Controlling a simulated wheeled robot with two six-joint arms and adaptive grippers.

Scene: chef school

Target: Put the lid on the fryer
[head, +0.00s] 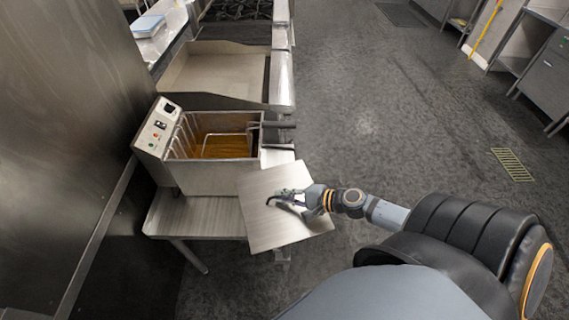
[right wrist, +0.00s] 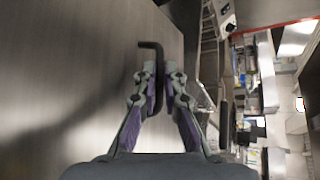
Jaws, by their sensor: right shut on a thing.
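The fryer (head: 215,180) is a metal box with a control panel on its left, standing on a small metal table. Its top is open and brown oil with a wire basket (head: 232,143) shows inside. The lid (head: 262,222) is a flat square metal plate, held in the air in front and to the right of the fryer, overlapping its front right corner in the head view. My right gripper (head: 297,199) is shut on the lid's dark bent handle (right wrist: 152,47). The lid's surface (right wrist: 60,90) fills the left of the right wrist view. My left gripper is not in view.
The small metal table (head: 190,215) under the fryer has bare room at its front left. A metal wall (head: 65,120) rises at the left. Behind the fryer is a counter (head: 215,78). The floor (head: 400,120) to the right is clear.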

